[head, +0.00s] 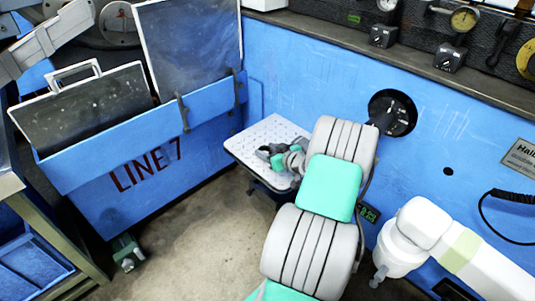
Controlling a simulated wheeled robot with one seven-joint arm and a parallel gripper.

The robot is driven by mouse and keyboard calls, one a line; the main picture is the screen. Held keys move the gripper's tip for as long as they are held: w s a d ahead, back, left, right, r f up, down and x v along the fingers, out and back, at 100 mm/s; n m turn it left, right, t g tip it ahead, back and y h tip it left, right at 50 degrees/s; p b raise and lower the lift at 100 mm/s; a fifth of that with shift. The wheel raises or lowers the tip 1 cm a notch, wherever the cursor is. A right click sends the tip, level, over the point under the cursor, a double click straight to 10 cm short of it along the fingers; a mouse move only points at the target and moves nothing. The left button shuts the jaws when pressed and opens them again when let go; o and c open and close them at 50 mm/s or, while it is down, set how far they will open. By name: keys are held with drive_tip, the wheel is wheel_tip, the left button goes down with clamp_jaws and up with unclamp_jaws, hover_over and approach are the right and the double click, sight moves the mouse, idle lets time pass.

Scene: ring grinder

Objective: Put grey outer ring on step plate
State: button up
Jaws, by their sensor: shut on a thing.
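The step plate (273,130) is a pale, speckled flat plate standing out from the foot of the blue machine wall, at the middle of the head view. My gripper (274,156) is over this plate, at its right part, and is shut on a small grey curved piece (264,152), which looks like the grey outer ring. The piece is small and partly covered by the gripper, so I cannot tell whether it touches the plate. My arm's striped links hide the plate's right edge.
A blue bin (150,165) marked LINE 7 stands left of the plate, with upright dark panels. The blue machine wall (300,80) is behind, with a black round fitting (392,112). A white jointed arm (450,250) is at the lower right. Bare floor (190,240) lies in front.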

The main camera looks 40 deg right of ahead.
drive_tip(key=o, duration=1.5)
drive_tip(key=shift+c, duration=0.2)
